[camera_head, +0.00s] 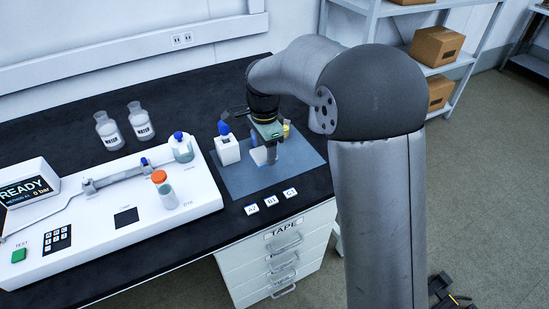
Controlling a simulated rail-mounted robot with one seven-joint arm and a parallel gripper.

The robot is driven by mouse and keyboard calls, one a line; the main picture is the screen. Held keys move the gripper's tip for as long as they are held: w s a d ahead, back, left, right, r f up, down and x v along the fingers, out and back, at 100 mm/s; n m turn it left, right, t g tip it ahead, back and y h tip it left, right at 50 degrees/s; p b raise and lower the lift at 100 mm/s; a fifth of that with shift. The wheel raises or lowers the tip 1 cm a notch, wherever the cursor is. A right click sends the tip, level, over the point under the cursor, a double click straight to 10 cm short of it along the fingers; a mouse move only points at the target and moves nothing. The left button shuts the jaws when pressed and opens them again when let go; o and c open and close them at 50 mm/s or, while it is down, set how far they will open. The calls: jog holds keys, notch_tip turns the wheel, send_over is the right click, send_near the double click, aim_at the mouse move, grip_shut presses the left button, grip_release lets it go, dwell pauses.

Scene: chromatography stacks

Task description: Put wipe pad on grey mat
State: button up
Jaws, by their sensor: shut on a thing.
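The grey mat (235,182) lies on the black bench top near its right front corner. My gripper (267,149) hangs over the mat, pointing down, with its wrist and a green part above it. It is shut on a small pale piece (261,156), which seems to be the wipe pad. I cannot tell whether the pad touches the mat. My gripper's fingers are small and partly hidden here.
A white block with a blue top (228,150) stands on the mat, left of my gripper. Labels A2, B1 and C1 (271,201) lie in front. A white instrument (108,215) and two bottles (141,122) stand left.

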send_over(275, 166)
notch_tip(275, 166, down, 7)
jog(key=shift+r, duration=0.15)
jog(key=shift+f, duration=1.55)
jog(key=shift+f, duration=0.2)
jog(key=o, duration=0.9)
jog(key=shift+o, duration=0.2)
jog(key=shift+r, duration=0.15)
